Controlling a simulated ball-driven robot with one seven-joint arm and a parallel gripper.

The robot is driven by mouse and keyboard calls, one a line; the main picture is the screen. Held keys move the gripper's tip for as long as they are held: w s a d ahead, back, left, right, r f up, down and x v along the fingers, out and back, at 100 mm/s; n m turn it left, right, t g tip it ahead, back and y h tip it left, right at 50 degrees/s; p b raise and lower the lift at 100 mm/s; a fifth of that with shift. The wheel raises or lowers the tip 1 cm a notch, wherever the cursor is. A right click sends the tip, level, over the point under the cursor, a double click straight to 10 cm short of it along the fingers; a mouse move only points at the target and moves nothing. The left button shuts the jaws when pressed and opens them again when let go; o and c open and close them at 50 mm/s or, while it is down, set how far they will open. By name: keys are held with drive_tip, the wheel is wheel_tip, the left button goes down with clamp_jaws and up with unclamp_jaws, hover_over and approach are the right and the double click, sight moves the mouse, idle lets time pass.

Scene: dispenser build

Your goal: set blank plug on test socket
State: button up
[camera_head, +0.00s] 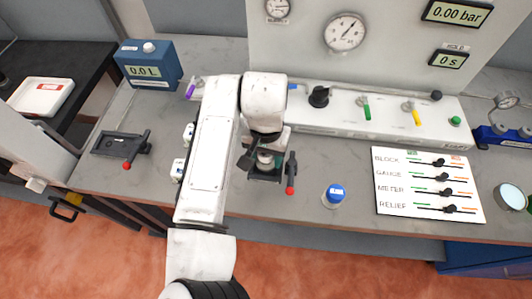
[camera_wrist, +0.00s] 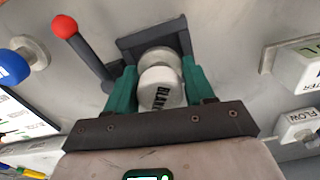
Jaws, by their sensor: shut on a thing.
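The blank plug (camera_wrist: 160,92) is a pale round cap marked "BLANK" in the wrist view. My gripper (camera_wrist: 160,78), with green fingers, is shut on it, one finger on each side. A dark square socket block (camera_wrist: 184,42) with a red-knobbed lever (camera_wrist: 85,52) lies directly beyond the plug. A paler round part shows between them; I cannot tell whether the plug touches the socket or is seated. In the head view my gripper (camera_head: 266,150) is over this block (camera_head: 262,178), mostly hiding it, with its lever's red knob (camera_head: 290,190) at the right.
A similar dark fixture (camera_head: 120,143) with a red-knobbed lever is at the left of the bench. A blue-capped item (camera_head: 335,195) and a white slider board (camera_head: 428,185) are to the right. The gauge panel (camera_head: 300,45) stands behind. Small white labelled blocks (camera_wrist: 302,126) are close beside the gripper.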

drive_tip(key=shift+f, duration=0.8)
idle(0.8)
drive_tip(key=shift+r+p, duration=0.85)
drive_tip(key=shift+p, duration=0.15)
idle(0.7)
drive_tip(key=shift+f+b, duration=0.45)
drive_tip(key=shift+f, duration=0.45)
idle(0.5)
drive_tip(key=o, duration=0.8)
wheel_tip(320, 180, up, 3)
drive_tip(key=p, duration=0.2)
drive_tip(key=shift+p, duration=0.4)
drive_tip(key=shift+r+p, duration=0.35)
drive_tip(key=shift+r, duration=3.7)
